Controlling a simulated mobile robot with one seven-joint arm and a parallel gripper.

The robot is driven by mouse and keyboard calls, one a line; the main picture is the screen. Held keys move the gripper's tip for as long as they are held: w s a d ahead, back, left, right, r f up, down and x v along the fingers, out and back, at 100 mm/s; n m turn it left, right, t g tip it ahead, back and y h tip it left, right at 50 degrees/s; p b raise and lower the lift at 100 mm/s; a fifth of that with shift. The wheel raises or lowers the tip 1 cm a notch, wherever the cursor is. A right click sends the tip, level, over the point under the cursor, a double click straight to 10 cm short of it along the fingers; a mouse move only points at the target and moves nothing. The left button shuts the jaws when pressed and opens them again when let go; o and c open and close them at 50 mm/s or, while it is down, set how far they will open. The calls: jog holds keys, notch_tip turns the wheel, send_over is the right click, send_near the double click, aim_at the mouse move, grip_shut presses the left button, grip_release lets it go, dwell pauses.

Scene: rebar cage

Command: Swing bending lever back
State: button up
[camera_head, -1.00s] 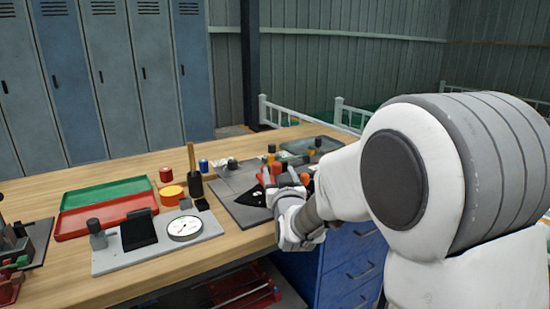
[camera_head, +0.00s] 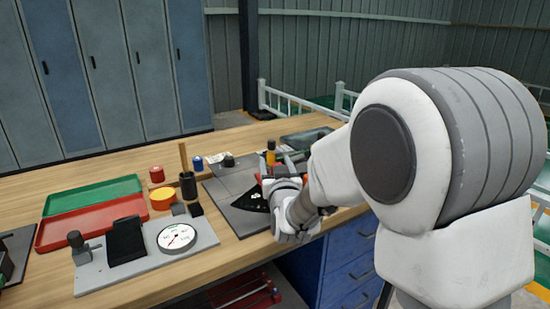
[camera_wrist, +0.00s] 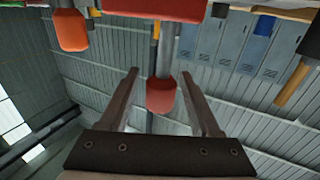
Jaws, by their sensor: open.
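The bender's dark plate (camera_head: 243,205), with a black scale with white marks (camera_head: 250,200), lies at the right of the workbench. My gripper (camera_head: 277,186) is over it and hides most of the bending lever; some red shows beside the fingers. In the wrist view, my gripper (camera_wrist: 165,85) is open, its two dark fingers on either side of an orange-red knob (camera_wrist: 161,95) on a grey rod. I cannot tell whether they touch it. A second orange-red knob (camera_wrist: 72,32) hangs left of the fingers, and a red bar (camera_wrist: 165,8) crosses the top.
A dial gauge (camera_head: 177,238) on a grey base, a red tray (camera_head: 90,222), a green tray (camera_head: 95,194) and a dark cup (camera_head: 188,186) stand left of the bender. Blue drawers (camera_head: 345,268) are under the bench. Bare bench top lies along the back.

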jog(key=shift+w, duration=0.25)
grip_shut()
dwell(0.3)
dwell(1.1)
